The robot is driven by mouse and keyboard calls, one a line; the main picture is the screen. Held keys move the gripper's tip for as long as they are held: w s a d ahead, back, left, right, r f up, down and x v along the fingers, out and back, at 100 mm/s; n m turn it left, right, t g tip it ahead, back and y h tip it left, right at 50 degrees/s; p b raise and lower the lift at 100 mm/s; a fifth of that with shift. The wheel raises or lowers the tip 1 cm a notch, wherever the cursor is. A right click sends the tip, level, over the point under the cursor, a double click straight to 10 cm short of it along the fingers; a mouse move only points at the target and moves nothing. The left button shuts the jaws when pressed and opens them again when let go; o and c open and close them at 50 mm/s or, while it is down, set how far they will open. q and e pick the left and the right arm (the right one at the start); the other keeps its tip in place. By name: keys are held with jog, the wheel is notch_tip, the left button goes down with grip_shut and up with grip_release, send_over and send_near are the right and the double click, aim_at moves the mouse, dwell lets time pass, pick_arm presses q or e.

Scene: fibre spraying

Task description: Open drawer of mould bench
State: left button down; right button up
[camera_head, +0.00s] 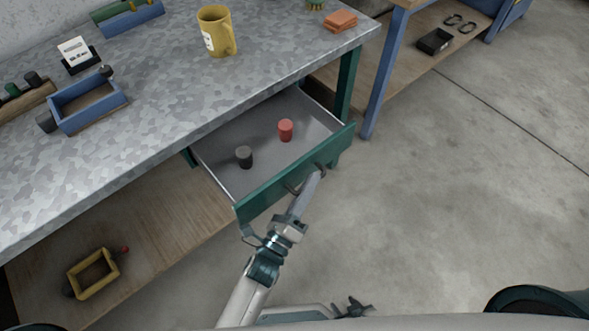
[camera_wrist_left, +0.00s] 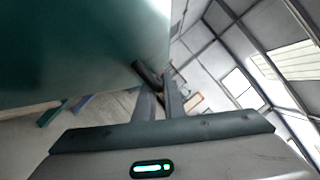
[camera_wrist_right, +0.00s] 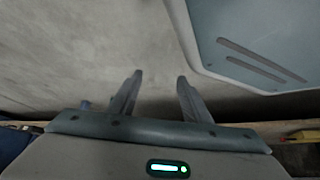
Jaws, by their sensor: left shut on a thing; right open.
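The mould bench (camera_head: 165,110) has a mottled grey top. Its drawer, with a green front (camera_head: 262,198), stands pulled out well beyond the bench edge. Inside it stand a dark grey cylinder (camera_head: 244,156) and a red cylinder (camera_head: 285,130). My left gripper (camera_head: 314,180) is shut on the dark drawer handle (camera_head: 321,169), at the outer face of the front. In the left wrist view the dark handle (camera_wrist_left: 147,73) shows at the fingertips, beside the green front (camera_wrist_left: 80,50). My right gripper (camera_wrist_right: 157,78) is open and empty, low over the floor; it also shows in the head view (camera_head: 358,307).
On the bench top are a yellow mug (camera_head: 214,35), a blue box (camera_head: 88,106) and orange blocks (camera_head: 341,20). A yellow frame (camera_head: 93,273) lies on the lower shelf. Another bench with a blue leg (camera_head: 382,75) stands at upper right.

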pick_arm(q)
jog(key=s+d, duration=0.2)
jog(key=shift+s+f, duration=0.1)
jog(key=shift+s, duration=0.3)
pick_arm(e)
jog(key=shift+w+a+r, duration=0.3)
jog(key=shift+w+a, duration=0.25)
jog(key=shift+w, duration=0.15)
jog(key=shift+s, duration=0.1)
pick_arm(q)
jog(key=c, duration=2.1)
grip_release()
pick_arm(e)
jog(key=shift+d, duration=0.15)
jog(key=shift+f, duration=0.1)
